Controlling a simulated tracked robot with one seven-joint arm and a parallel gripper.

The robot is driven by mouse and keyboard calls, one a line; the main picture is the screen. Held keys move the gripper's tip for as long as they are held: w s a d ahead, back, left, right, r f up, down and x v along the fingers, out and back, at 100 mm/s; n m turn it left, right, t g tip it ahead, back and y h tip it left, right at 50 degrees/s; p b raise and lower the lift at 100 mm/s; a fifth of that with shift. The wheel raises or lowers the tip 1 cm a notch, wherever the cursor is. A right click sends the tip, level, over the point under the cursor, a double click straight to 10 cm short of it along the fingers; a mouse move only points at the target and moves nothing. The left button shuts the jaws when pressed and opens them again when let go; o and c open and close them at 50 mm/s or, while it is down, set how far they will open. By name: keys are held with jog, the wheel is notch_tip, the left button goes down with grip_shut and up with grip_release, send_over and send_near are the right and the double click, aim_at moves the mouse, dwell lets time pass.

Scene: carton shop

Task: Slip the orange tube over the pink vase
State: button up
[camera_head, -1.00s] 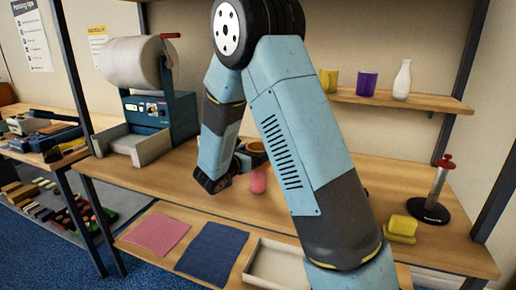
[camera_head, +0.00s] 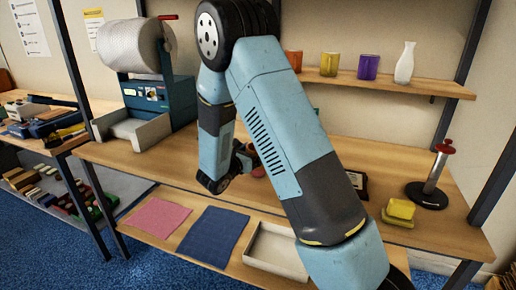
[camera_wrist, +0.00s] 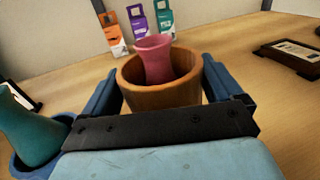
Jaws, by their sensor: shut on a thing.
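In the wrist view the orange tube (camera_wrist: 160,97) stands between the blue fingers of my gripper (camera_wrist: 160,80), which is shut on it. The pink vase (camera_wrist: 154,58) rises through the tube's opening. Its flared mouth and neck show above the rim, so the tube is around it. The vase's lower part is hidden by the tube wall, and I cannot tell whether the tube rests on the table. In the head view my gripper (camera_head: 243,160) is low over the bench, mostly hidden by my arm.
A teal vase (camera_wrist: 28,132) stands in a blue tube (camera_wrist: 38,165) close to my gripper's left. Several hang-tab boxes stand behind, one purple (camera_wrist: 137,22). A dark framed plaque (camera_wrist: 290,57) lies to the right.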

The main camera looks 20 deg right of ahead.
aim_at(255, 175)
jog(key=shift+f, duration=2.4)
jog(key=o, duration=0.7)
jog(key=shift+c, duration=0.2)
jog(key=shift+r, duration=5)
